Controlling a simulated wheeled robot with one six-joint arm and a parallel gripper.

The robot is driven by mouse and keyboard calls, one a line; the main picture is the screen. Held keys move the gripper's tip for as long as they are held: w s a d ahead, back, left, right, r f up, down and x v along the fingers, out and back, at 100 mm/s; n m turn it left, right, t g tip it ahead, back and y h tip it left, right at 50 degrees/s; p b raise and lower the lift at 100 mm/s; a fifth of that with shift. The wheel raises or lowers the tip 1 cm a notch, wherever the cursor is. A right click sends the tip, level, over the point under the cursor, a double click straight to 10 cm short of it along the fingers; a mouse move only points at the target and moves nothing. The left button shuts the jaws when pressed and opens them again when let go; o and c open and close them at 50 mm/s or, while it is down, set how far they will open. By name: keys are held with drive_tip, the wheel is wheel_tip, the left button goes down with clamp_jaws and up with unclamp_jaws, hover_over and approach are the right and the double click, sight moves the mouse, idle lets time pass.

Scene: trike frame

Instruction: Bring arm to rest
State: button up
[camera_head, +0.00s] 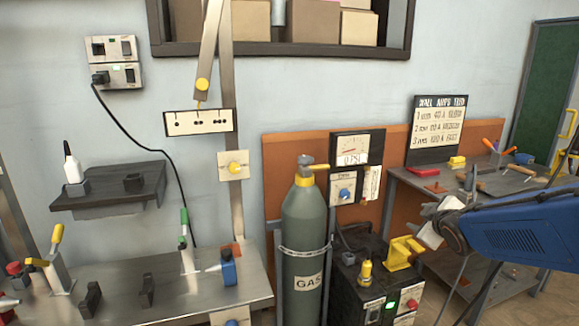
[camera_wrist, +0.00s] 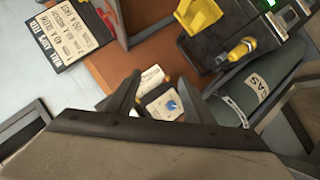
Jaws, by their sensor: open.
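My gripper (camera_head: 432,222) is at the right of the head view, at the end of my blue arm. It is in front of the workbench (camera_head: 412,183) and to the upper right of the dark welder box (camera_head: 352,290). In the wrist view my gripper (camera_wrist: 156,92) shows two dark fingers spread apart with nothing held between them. Beyond the fingers is a white panel with a blue knob (camera_wrist: 171,105), apart from the fingers as far as I can tell.
A green gas cylinder (camera_head: 305,235) stands left of the welder box. A yellow holder (camera_head: 402,252) sits on that box near my gripper. A metal table (camera_head: 130,275) with clamps is at the left. The workbench behind my arm carries several tools.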

drive_tip(key=s+a+f+m+g, duration=0.2)
drive_tip(key=s+a+m, duration=0.1)
drive_tip(key=s, duration=0.8)
drive_tip(key=s+a+f+m+g+y, duration=0.1)
drive_tip(key=s+a+f+m+g, duration=0.1)
drive_tip(key=s, duration=0.8)
drive_tip(key=s+a+f+m+g, duration=0.2)
drive_tip(key=s+a+m+g, duration=0.2)
drive_tip(key=s, duration=0.7)
drive_tip(key=shift+s, duration=0.3)
